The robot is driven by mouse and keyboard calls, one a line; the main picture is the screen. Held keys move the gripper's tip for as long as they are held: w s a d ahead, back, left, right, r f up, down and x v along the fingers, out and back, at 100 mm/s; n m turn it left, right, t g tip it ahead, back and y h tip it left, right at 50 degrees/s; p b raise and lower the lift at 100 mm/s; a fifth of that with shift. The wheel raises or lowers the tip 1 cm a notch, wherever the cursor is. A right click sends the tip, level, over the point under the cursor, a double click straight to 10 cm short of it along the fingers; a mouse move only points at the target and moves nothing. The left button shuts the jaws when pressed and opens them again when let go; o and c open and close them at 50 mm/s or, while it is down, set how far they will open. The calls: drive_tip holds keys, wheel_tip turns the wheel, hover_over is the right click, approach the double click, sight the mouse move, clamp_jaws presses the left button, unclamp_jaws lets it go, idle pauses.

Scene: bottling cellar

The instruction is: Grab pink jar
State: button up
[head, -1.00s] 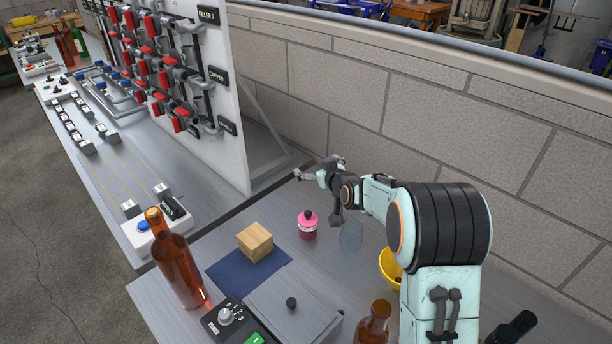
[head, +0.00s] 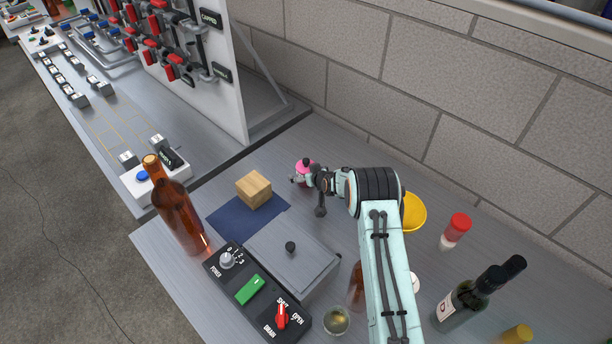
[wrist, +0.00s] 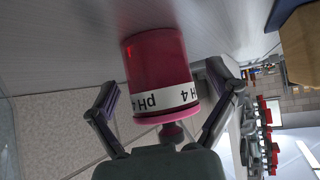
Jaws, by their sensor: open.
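The pink jar (head: 304,166) stands on the grey bench, partly hidden behind my gripper in the head view. In the wrist view the jar (wrist: 156,72) appears upside down, with a white band marked "pH 4" and a knobbed lid. My gripper (wrist: 160,100) is open, with one finger on each side of the jar. A gap shows between the jar and each finger near the band. In the head view my gripper (head: 303,180) is at the jar, and its fingers are small and partly hidden.
A wooden block (head: 253,190) sits on a blue cloth (head: 230,222) left of the jar. A lidded grey box (head: 290,262) stands in front. A yellow bowl (head: 413,212) and a red-capped shaker (head: 455,230) are to the right. A tall brown bottle (head: 178,215) stands at the left.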

drive_tip(key=shift+c, duration=0.3)
drive_tip(key=c, duration=1.2)
drive_tip(key=shift+c, duration=0.2)
